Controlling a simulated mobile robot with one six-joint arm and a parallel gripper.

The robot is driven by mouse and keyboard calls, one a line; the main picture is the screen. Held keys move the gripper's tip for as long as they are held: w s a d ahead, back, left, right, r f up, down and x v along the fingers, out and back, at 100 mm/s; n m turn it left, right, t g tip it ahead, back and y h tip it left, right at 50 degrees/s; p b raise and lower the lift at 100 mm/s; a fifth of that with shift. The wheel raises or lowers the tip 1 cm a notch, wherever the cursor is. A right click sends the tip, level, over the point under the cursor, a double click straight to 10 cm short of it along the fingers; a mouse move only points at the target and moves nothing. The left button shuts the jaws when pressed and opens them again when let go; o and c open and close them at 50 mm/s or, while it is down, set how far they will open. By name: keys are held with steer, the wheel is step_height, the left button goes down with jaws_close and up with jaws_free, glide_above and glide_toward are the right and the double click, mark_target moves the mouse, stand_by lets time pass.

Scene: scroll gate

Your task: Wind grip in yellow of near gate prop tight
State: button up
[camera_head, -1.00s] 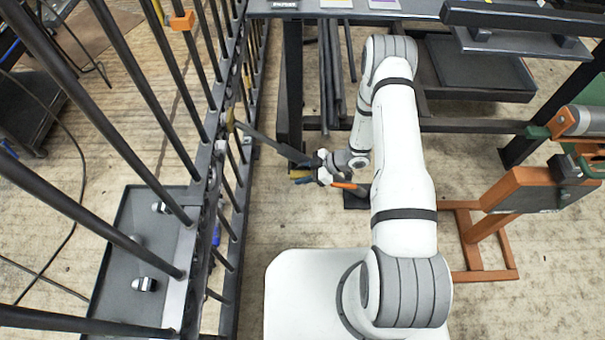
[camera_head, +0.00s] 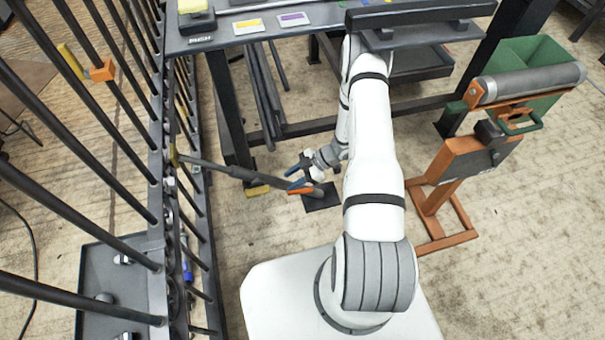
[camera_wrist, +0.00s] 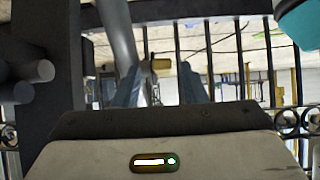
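The near gate prop (camera_head: 215,170) is a dark bar. It runs from a yellow fitting on the dark barred gate (camera_head: 160,215) to an orange end piece (camera_head: 301,190) on the right. The yellow grip (camera_head: 258,190) hangs just below the bar, left of the orange piece. My gripper (camera_head: 293,178) is right of the yellow grip, apart from it, with its blue fingers pointing left. In the wrist view its fingers (camera_wrist: 162,88) are spread with nothing held between them. A yellow piece (camera_wrist: 161,64) shows beyond them, with a grey tube at upper left.
An orange stand with a roller (camera_head: 530,82) is at right. Floor is open between my base and the prop.

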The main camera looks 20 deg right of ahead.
steer(key=shift+s+d, duration=0.1)
steer(key=shift+d, duration=1.65)
